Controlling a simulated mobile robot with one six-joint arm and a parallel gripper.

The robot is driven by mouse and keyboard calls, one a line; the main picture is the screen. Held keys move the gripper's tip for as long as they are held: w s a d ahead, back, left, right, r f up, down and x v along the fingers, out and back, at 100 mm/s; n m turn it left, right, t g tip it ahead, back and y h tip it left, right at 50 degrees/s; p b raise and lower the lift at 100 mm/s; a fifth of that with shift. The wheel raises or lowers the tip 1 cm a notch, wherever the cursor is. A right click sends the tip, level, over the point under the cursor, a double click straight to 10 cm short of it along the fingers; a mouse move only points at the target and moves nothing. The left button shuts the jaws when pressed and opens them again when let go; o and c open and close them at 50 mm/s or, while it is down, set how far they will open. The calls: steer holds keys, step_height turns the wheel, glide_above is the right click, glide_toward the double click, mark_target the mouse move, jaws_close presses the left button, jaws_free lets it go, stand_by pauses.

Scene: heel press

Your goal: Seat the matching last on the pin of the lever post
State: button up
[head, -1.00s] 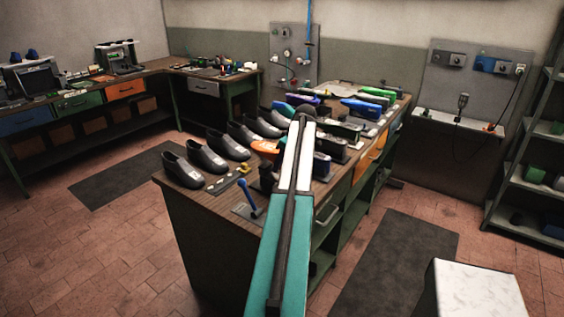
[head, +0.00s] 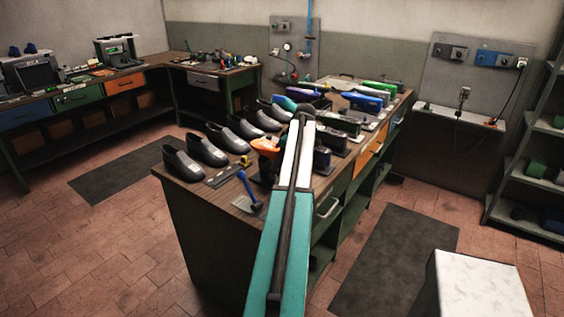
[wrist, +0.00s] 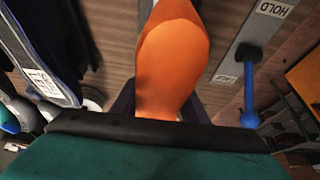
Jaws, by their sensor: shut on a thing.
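An orange last (head: 264,145) is near the front of the bench, left of my arm in the head view. In the wrist view, the orange last (wrist: 172,55) fills the middle. My gripper (wrist: 160,104) is shut on it, with dark fingers showing at both sides. A blue lever with a round knob (wrist: 249,95) rises from a grey plate marked HOLD, right of the last. The blue lever (head: 247,188) also shows at the bench's front corner. I cannot make out the pin, or whether the last touches anything below.
Several black shoes (head: 206,151) stand in a row along the bench's left side. Other coloured lasts, such as a green one (head: 380,87), stand on holders toward the back and right. A white-topped block (head: 480,285) stands at the lower right.

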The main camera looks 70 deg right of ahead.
steer(key=shift+f+b, duration=0.35)
steer(key=shift+f, duration=0.25)
stand_by(1.1)
steer(key=o, duration=1.4)
steer(key=shift+f, duration=0.1)
steer(key=shift+b+v, duration=1.85)
steer(key=shift+v, duration=5.15)
steer(key=shift+s, duration=0.1)
